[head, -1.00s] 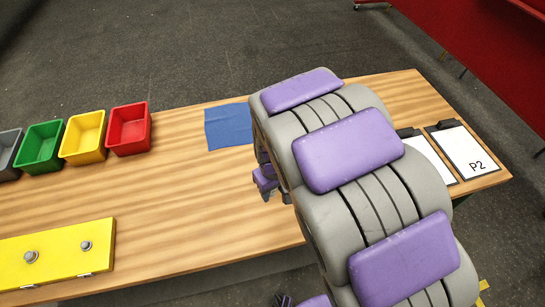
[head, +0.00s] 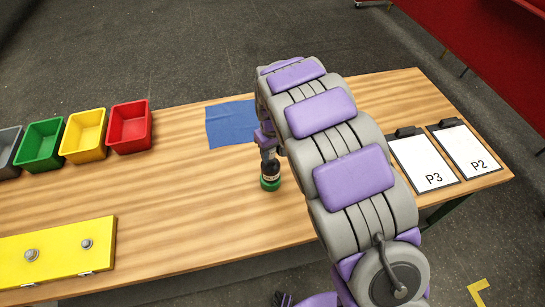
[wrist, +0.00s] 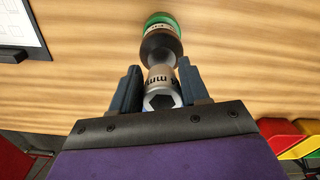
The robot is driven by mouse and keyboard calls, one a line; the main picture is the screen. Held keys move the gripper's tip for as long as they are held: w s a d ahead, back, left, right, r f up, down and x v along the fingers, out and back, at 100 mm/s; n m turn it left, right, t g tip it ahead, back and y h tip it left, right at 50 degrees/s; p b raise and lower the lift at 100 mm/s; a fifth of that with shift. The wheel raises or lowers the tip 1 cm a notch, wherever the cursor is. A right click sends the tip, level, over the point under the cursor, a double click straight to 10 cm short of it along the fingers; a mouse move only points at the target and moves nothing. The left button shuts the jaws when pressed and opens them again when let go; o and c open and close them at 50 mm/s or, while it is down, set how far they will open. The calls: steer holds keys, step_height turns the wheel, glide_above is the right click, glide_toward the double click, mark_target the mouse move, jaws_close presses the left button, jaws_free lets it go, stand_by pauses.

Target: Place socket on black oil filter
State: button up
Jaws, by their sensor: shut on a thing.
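My gripper (wrist: 159,68) is shut on a silver socket (wrist: 161,88) with "mm" lettering, held between its two dark fingers. Its hexagonal opening faces the wrist camera. The black oil filter (wrist: 160,46) is just beyond the socket in the wrist view, with a green base (wrist: 161,20). In the head view the filter (head: 270,168) stands upright on the table in its green base (head: 270,184), directly below my gripper (head: 268,148). The socket is lined up close with the filter's near end; I cannot tell whether they touch.
A blue mat (head: 230,124) lies behind the filter. A red bin (head: 130,128), a yellow bin (head: 84,135) and a green bin (head: 40,145) stand left. A yellow box (head: 58,252) is at front left. Clipboards P3 (head: 424,166) and P2 (head: 470,150) lie right. Table left of the filter is clear.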

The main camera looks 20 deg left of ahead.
mark_target(273, 158)
steer(key=f, duration=0.3)
steer(key=shift+a+f, duration=0.1)
steer(key=shift+a, duration=0.2)
steer(key=shift+d, duration=0.2)
steer(key=shift+d, duration=0.1)
steer(key=o, duration=1)
steer(key=shift+d, duration=0.1)
steer(key=shift+c, duration=0.2)
steer(key=shift+o, duration=0.9)
steer(key=shift+a, duration=0.25)
step_height(273, 158, up, 12)
steer(key=shift+d+r, duration=0.15)
